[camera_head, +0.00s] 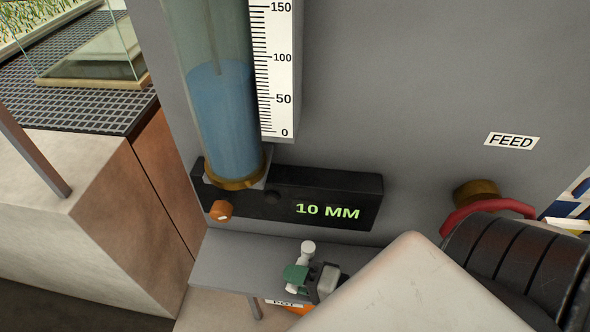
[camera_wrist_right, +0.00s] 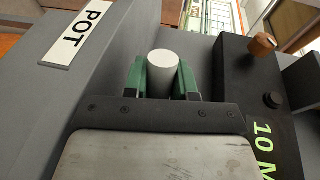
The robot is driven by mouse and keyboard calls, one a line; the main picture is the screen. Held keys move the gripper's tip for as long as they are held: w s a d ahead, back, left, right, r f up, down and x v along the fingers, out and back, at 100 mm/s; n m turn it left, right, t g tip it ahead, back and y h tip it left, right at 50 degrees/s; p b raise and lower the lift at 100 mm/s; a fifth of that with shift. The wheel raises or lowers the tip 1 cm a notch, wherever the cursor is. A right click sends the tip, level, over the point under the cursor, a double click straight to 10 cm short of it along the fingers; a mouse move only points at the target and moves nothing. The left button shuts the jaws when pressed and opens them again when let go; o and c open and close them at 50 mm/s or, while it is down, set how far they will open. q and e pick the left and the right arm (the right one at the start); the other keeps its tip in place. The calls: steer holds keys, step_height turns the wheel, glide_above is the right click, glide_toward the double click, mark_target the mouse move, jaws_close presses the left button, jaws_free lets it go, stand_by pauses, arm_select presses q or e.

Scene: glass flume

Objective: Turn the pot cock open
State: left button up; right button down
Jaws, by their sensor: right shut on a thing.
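The pot cock shows as a pale grey-white round handle (camera_head: 308,249) above the grey shelf, below the black display box. In the right wrist view, its round white end (camera_wrist_right: 163,62) sits between the two green fingers of my right gripper (camera_wrist_right: 163,80). My right gripper (camera_head: 303,272) is shut on this handle, with a green finger against it in the head view. The cock's body is hidden by the gripper. A POT label shows on the shelf edge in the right wrist view (camera_wrist_right: 76,36) and is partly covered in the head view. My left gripper is not in view.
The black box (camera_head: 345,190) reads 10 MM and has an orange knob (camera_head: 221,210). A glass tube (camera_head: 230,120) with blue water stands above it beside a scale (camera_head: 274,60). A red handle (camera_head: 480,210) is at right under a FEED label (camera_head: 511,141).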

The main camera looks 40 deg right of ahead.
steer(key=shift+f, duration=0.1)
steer(key=c, duration=0.9)
jaws_free()
steer(key=b+v, duration=0.1)
steer(key=v, duration=0.5)
steer(key=shift+s+d, duration=0.15)
steer(key=shift+s, duration=0.05)
steer(key=shift+s+d, duration=0.25)
steer(key=shift+s, duration=0.2)
